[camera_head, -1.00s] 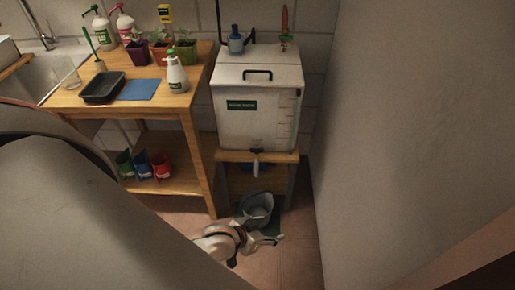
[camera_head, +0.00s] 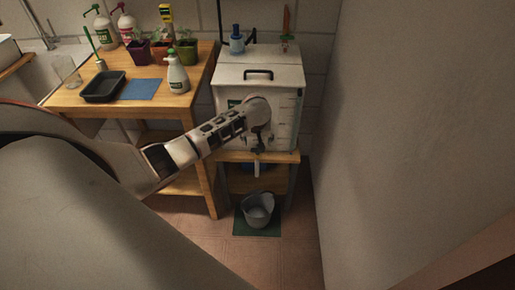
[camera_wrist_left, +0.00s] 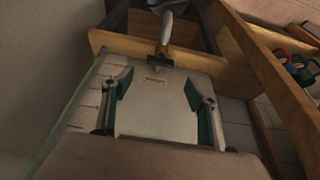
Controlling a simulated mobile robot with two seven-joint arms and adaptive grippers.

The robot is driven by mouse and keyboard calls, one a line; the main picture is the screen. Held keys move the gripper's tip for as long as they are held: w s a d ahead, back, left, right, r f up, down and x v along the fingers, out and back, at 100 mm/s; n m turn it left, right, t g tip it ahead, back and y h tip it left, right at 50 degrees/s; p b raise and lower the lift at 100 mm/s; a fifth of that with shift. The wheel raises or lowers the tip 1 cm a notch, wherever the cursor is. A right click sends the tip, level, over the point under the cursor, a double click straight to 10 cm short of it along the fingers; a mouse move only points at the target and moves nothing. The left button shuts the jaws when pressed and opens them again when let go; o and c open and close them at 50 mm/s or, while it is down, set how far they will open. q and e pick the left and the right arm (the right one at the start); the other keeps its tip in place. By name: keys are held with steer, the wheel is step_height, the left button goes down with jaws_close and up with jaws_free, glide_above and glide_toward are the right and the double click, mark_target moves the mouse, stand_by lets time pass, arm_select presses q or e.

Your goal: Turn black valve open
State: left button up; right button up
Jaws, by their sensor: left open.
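The white water tank (camera_head: 291,125) stands on a wooden stand against the back wall. A dark tap with a pale spout (camera_head: 257,169) hangs at its lower front; my left arm hides the tap's upper part in the head view. In the left wrist view the dark valve (camera_wrist_left: 158,62) sits at the tank edge above the spout (camera_wrist_left: 166,28). My left gripper (camera_head: 258,146) is in front of the tank's lower front. In the wrist view its open fingers (camera_wrist_left: 157,88) stand either side of the valve's line, apart from it. My right gripper is not in view.
A grey bucket (camera_head: 257,210) stands on a green mat (camera_head: 243,230) below the spout. A wooden bench (camera_head: 190,104) with plants, a spray bottle (camera_head: 177,75) and a black tray (camera_head: 103,87) is to the left. A bare wall (camera_head: 400,120) closes off the right side.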

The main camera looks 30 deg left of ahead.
arm_select(q)
steer(key=b+x, duration=0.1)
steer(key=x, duration=0.1)
steer(key=b+x, duration=0.1)
steer(key=x, duration=0.1)
steer(key=b+x, duration=0.1)
steer(key=x, duration=0.1)
steer(key=shift+s+f, duration=0.15)
steer(key=shift+f, duration=0.2)
steer(key=shift+w+a+f+b, duration=0.1)
steer(key=shift+w+f+b, duration=0.15)
steer(key=shift+f+b, duration=0.25)
steer(key=shift+w, duration=0.1)
steer(key=shift+r, duration=0.1)
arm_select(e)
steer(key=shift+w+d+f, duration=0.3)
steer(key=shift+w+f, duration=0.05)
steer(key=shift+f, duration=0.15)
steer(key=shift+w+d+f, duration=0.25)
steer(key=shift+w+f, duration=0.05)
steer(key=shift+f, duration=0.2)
arm_select(q)
steer(key=c, duration=1.1)
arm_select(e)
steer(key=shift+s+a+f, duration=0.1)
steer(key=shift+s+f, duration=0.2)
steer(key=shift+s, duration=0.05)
